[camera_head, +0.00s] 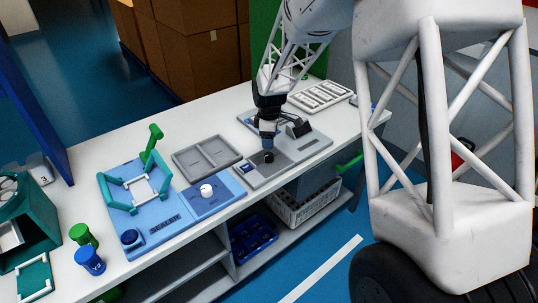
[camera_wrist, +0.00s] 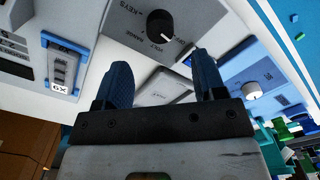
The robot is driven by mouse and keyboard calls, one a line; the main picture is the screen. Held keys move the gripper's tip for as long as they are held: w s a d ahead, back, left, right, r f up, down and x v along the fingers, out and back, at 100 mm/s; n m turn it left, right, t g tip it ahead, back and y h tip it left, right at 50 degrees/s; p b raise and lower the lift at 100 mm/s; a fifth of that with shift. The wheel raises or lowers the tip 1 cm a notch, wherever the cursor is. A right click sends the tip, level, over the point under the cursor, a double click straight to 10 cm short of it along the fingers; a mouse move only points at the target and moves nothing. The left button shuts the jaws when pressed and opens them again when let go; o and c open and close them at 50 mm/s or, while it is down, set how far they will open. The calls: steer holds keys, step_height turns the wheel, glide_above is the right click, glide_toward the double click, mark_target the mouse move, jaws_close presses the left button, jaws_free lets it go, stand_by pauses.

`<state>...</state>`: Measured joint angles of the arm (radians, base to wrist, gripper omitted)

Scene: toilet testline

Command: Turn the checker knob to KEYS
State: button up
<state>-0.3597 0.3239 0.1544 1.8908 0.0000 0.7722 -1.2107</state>
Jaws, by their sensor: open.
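The checker (camera_head: 308,145) is a grey panel on the white bench. Its round black knob (camera_head: 268,157) also shows in the wrist view (camera_wrist: 158,22), beyond my fingertips. A white pointer mark on the knob faces the lower right of the wrist view, away from the KEYS label (camera_wrist: 131,11) at the knob's left. Other lettering curves below the knob. My gripper (camera_head: 267,138) hangs just above and behind the knob in the head view. Its two blue fingers (camera_wrist: 160,72) are apart with nothing between them, and the knob is not between them.
A grey two-part tray (camera_head: 207,157) lies left of the checker. The blue sealer (camera_head: 172,237) with a green frame and a white knob (camera_head: 207,190) stands in front of it. A white slotted tray (camera_head: 325,96) lies behind. Green and blue knobbed pieces (camera_head: 90,260) stand at the front left.

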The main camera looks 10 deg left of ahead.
mark_target(269, 155)
steer(key=shift+f, duration=0.1)
stand_by(0.3)
steer(key=shift+f, duration=3.85)
steer(key=shift+c, duration=0.3)
steer(key=c, duration=0.9)
steer(key=shift+o, duration=0.2)
